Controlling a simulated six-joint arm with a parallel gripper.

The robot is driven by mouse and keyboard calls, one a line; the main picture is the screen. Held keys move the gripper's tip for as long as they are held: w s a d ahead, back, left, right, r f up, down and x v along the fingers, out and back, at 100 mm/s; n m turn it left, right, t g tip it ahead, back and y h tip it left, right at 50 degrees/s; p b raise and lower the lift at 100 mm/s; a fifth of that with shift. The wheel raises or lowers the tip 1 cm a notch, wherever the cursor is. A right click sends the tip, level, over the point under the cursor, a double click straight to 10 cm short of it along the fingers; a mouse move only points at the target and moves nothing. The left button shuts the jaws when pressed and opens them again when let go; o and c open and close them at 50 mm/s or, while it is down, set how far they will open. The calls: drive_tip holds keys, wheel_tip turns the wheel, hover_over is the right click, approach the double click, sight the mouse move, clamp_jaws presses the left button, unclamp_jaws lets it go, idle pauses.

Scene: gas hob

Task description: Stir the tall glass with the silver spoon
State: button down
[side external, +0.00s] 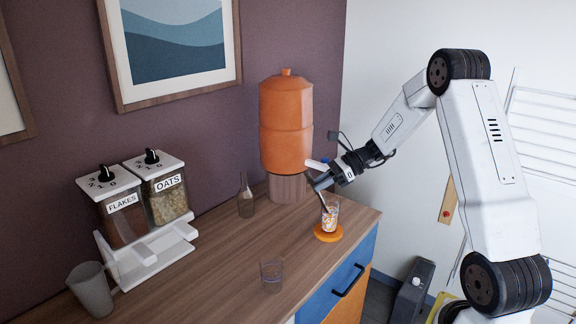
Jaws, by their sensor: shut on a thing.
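The tall glass (330,216) stands upright on a round orange coaster (318,236) near the right end of the wooden counter. It has pale and orange contents. My gripper (317,181) is just above and to the left of the glass, shut on the thin handle of the spoon (322,201). The spoon looks dark here and slants down into the glass mouth. Its lower end is hidden in the contents, and I cannot tell whether it touches the glass wall.
An orange dispenser (286,125) on a ribbed stand is close behind my gripper. A small bottle-shaped vessel (245,204), an empty clear glass (271,277), a grey cup (90,290) and the FLAKES and OATS dispensers (167,196) stand left. The counter's middle is mostly clear.

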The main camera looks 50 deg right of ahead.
drive_tip(key=d+r+m+t, duration=0.3)
drive_tip(key=d+r+t, duration=0.3)
drive_tip(key=d, duration=0.3)
drive_tip(key=shift+r+m, duration=0.3)
drive_tip(key=shift+w+f, duration=0.1)
drive_tip(key=shift+f, duration=0.05)
hover_over(330, 215)
drive_tip(key=w+d, duration=0.1)
drive_tip(key=d, duration=0.2)
drive_tip(key=shift+f, duration=2.35)
wheel_tip(330, 215, down, 9)
drive_tip(key=shift+s+f, duration=0.15)
drive_tip(key=shift+s, duration=0.2)
drive_tip(key=shift+d, duration=0.1)
drive_tip(key=shift+s, duration=0.15)
